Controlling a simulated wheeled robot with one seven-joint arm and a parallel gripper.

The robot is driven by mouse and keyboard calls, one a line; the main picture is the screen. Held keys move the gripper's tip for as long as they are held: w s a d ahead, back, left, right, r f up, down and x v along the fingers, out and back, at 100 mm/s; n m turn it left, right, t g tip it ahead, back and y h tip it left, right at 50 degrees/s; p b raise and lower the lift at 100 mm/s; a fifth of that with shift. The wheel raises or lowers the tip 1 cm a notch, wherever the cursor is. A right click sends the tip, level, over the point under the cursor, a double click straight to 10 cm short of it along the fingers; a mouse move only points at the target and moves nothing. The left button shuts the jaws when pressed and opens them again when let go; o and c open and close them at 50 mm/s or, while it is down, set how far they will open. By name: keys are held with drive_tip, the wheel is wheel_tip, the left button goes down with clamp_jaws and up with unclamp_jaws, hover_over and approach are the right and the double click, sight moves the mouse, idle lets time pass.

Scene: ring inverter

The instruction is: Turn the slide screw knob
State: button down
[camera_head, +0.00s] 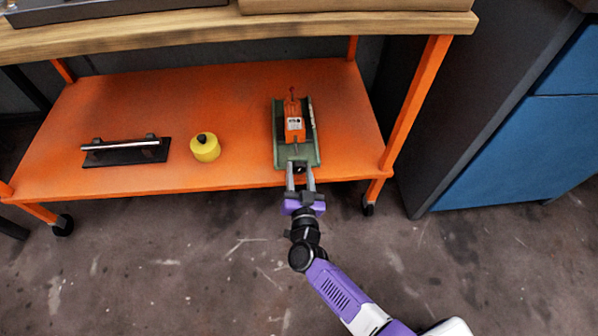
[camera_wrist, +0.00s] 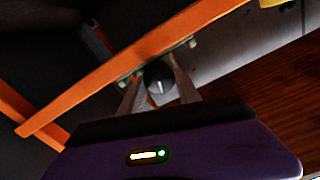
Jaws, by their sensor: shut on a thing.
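The slide screw knob (camera_wrist: 160,78) is a dark round knob with a light mark on its face, seen between my fingers in the wrist view. It is at the near end of a green slide (camera_head: 281,153) that carries an orange block (camera_head: 294,125) with a white label and a red top. The slide lies on the orange lower shelf. My gripper (camera_head: 300,170) reaches in from the front edge of the shelf and is shut on the knob (camera_head: 300,166). In the head view the fingers partly hide the knob.
A yellow round object (camera_head: 205,150) and a black plate with a silver bar (camera_head: 125,151) lie to the left on the orange shelf (camera_head: 235,115). A wooden worktop (camera_head: 250,28) overhangs the back. An orange leg (camera_head: 415,100) and a blue cabinet (camera_head: 520,140) stand to the right.

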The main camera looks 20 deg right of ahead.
drive_tip(key=shift+m+b, duration=0.3)
drive_tip(key=shift+m, duration=1.5)
drive_tip(key=shift+f, duration=0.1)
drive_tip(key=c, duration=0.8)
unclamp_jaws()
drive_tip(key=shift+c, duration=0.2)
drive_tip(key=p+v, duration=0.3)
drive_tip(key=v, duration=0.5)
drive_tip(key=shift+d, duration=0.15)
